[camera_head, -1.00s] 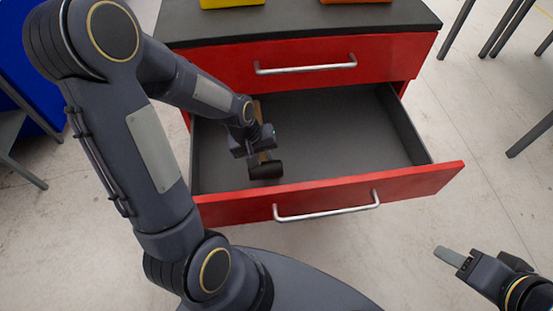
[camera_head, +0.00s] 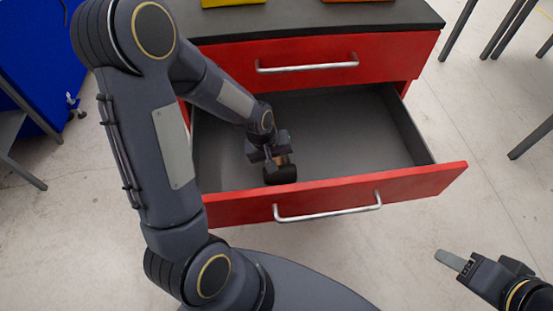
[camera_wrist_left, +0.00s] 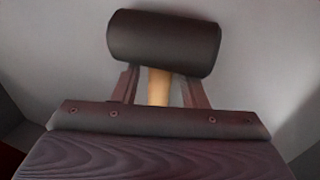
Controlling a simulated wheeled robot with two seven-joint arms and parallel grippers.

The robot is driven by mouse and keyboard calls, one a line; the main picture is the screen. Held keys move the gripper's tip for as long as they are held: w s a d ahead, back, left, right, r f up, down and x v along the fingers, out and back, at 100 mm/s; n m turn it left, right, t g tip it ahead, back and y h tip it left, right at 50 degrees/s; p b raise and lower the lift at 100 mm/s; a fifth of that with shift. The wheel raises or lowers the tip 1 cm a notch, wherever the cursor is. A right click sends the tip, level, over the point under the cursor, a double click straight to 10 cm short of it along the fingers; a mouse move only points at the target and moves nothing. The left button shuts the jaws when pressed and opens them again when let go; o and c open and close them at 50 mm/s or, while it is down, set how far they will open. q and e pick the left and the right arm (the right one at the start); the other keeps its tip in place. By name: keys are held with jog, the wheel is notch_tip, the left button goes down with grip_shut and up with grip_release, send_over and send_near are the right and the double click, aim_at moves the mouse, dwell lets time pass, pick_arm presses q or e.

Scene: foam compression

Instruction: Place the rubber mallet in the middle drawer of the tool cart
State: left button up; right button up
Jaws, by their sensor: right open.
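The rubber mallet has a black head (camera_head: 281,174) and a wooden handle. It is inside the open drawer, at its left part near the front panel. My left gripper (camera_head: 270,155) reaches down into the drawer and holds the mallet just behind the head. The left wrist view shows the dark head (camera_wrist_left: 163,43) and the pale handle (camera_wrist_left: 159,87) between the two fingers. I cannot tell whether the mallet touches the drawer floor. The open drawer (camera_head: 330,195) is red with a grey inside. My right gripper (camera_head: 450,260) is open and empty at the lower right, outside the cart.
The tool cart has a dark top (camera_head: 300,22) with a yellow thing (camera_head: 233,2) and an orange thing at its back. A closed red drawer (camera_head: 310,60) is above the open one. The right part of the open drawer is empty. Table legs stand at right.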

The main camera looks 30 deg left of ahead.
pick_arm(q)
jog(key=shift+r+p, duration=0.35)
jog(key=s+a+r+m+t+p, duration=0.15)
jog(key=s+r, duration=0.25)
jog(key=r, duration=0.5)
jog(key=s+a+r+p, duration=0.15)
jog(key=s+r, duration=0.25)
jog(key=r, duration=0.5)
jog(key=s+d+r+m+t+h, duration=0.1)
jog(key=s+d+r+m+t, duration=0.1)
jog(key=s, duration=0.6)
jog(key=shift+s+d+r+m+h, duration=0.3)
jog(key=shift+s+d+r+m, duration=0.1)
jog(key=shift+d+r+m, duration=0.4)
jog(key=shift+a, duration=0.1)
